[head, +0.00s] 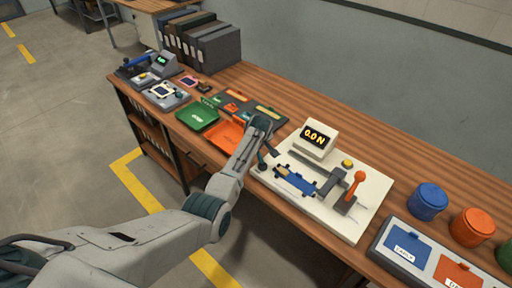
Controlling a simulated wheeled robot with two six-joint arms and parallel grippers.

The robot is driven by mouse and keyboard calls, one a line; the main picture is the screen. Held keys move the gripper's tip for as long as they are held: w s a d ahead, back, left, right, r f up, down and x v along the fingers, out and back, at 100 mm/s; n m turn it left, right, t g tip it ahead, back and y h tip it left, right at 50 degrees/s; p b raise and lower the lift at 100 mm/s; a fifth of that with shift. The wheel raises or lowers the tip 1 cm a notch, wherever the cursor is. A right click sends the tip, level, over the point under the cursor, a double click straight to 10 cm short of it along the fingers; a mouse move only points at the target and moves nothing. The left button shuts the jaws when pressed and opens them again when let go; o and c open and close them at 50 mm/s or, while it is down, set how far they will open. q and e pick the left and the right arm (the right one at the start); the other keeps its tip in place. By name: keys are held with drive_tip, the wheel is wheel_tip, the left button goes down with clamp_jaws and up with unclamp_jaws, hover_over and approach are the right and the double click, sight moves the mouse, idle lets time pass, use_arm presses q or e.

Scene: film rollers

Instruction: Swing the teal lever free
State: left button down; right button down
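A pale board (343,222) on the bench carries a display (315,139) reading 0.0N, a yellow button (347,164) and a blue strip-like part (295,180) in a grey fixture. A small dark teal piece, which looks like the teal lever (262,159), stands at the board's left edge, partly hidden by my arm. My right gripper is not in view.
Left of the board are a green tray (197,117), an orange tray (224,137) and small devices (165,93). Dark binders (215,45) stand behind. A labelled panel (397,265) and blue (427,201) and orange (471,226) canisters are at right. Bench behind the display is clear.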

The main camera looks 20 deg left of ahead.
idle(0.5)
use_arm(q)
drive_tip(key=c, duration=1.1)
unclamp_jaws()
drive_tip(key=shift+a, duration=0.1)
drive_tip(key=shift+c, duration=0.2)
drive_tip(key=b+v, duration=0.1)
drive_tip(key=v, duration=1)
drive_tip(key=shift+f, duration=0.15)
